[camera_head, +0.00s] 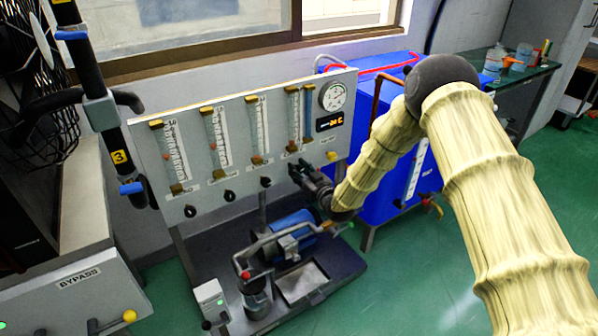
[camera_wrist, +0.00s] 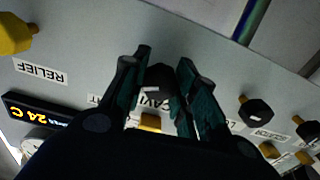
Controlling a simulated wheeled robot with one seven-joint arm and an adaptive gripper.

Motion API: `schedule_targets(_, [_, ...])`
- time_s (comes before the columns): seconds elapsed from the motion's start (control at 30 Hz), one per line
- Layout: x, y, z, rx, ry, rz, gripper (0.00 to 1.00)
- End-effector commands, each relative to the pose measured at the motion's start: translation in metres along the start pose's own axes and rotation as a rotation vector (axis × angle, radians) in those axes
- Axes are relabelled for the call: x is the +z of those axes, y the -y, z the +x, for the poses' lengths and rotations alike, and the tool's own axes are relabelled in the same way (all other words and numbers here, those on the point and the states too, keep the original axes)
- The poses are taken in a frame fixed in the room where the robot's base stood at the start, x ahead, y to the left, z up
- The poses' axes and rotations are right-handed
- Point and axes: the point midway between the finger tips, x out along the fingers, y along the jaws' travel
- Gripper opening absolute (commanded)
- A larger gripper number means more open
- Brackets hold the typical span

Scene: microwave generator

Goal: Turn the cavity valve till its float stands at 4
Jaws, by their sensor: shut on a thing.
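The cavity valve is a black knob (camera_wrist: 158,82) on the panel, with a partly covered label beginning "CAVI" below it in the wrist view. My gripper (camera_wrist: 164,60) is shut on this knob, one finger on each side of it. In the head view my gripper (camera_head: 297,173) reaches the panel below the rightmost flow tube (camera_head: 308,112) and hides the knob. A small reddish mark shows low in that tube; its reading is too small to tell.
The grey panel (camera_head: 160,190) carries other flow tubes with black knobs (camera_head: 229,196) to the left. A yellow relief knob (camera_head: 331,155), a gauge (camera_head: 333,96) and a 24 C display (camera_wrist: 40,115) are close by. A blue pump (camera_head: 292,232) stands below; a blue tank (camera_head: 385,190) is at right.

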Motion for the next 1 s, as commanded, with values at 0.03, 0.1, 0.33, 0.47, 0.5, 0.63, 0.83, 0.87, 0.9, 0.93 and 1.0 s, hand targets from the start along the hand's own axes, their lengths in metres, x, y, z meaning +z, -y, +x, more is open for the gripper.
schedule_targets(0.03, [0.0, 0.0011, 0.0008, -0.002, 0.0, -0.048, 0.05])
schedule_targets(0.1, [0.0002, 0.0007, 0.0006, -0.002, -0.001, -0.114, 0.05])
schedule_targets(0.33, [0.0006, 0.0006, 0.0003, -0.001, -0.001, -0.316, 0.05])
schedule_targets(0.47, [0.0004, 0.0005, 0.0003, -0.001, 0.0, -0.411, 0.05])
schedule_targets(0.5, [0.0004, 0.0009, 0.0004, -0.001, 0.0, -0.437, 0.05])
schedule_targets(0.63, [0.0004, 0.0002, 0.0001, 0.0, 0.0, -0.506, 0.05])
schedule_targets(0.83, [0.0002, 0.0006, 0.0002, 0.0, -0.001, -0.573, 0.05])
schedule_targets(0.87, [0.0002, 0.0004, 0.0001, 0.0, -0.001, -0.579, 0.05])
schedule_targets(0.9, [0.0002, 0.0002, 0.0, 0.0, 0.0, -0.585, 0.05])
schedule_targets(0.93, [0.0002, 0.0, 0.0, 0.0, 0.0, -0.589, 0.05])
schedule_targets(1.0, [0.0002, -0.0002, -0.0001, 0.001, 0.0, -0.597, 0.05])
